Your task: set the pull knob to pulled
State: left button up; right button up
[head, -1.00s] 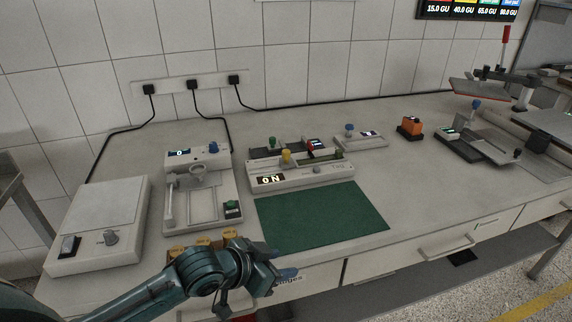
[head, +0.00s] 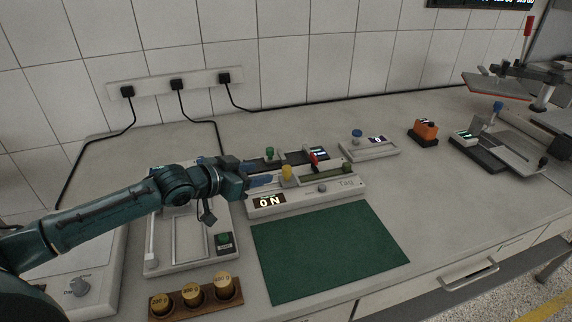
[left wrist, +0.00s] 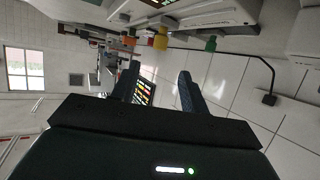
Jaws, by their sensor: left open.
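A white device (head: 310,193) with a lit "ON" display carries a yellow knob (head: 287,173), a red knob (head: 314,160) and a small grey front knob (head: 322,188). A green knob (head: 269,153) stands on the dark device behind it. No label shows which is the pull knob. My left gripper (head: 262,173) is open and empty, just left of the yellow knob in the head view. In the left wrist view, the yellow knob (left wrist: 160,41) and a green knob (left wrist: 211,44) appear beyond the open fingers (left wrist: 158,78). My right gripper is not in view.
A green mat (head: 330,255) lies in front of the white device. Brass weights (head: 192,294) stand in a wooden block at the front left. A pale device with a blue knob (head: 357,134) and an orange block (head: 424,130) are farther right. Clear bench lies right of the mat.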

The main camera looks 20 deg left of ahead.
aim_at(285, 169)
pick_arm(q)
jog(key=x, duration=1.1)
jog(key=shift+w+d+f, duration=0.1)
jog(key=shift+w, duration=0.05)
grip_shut()
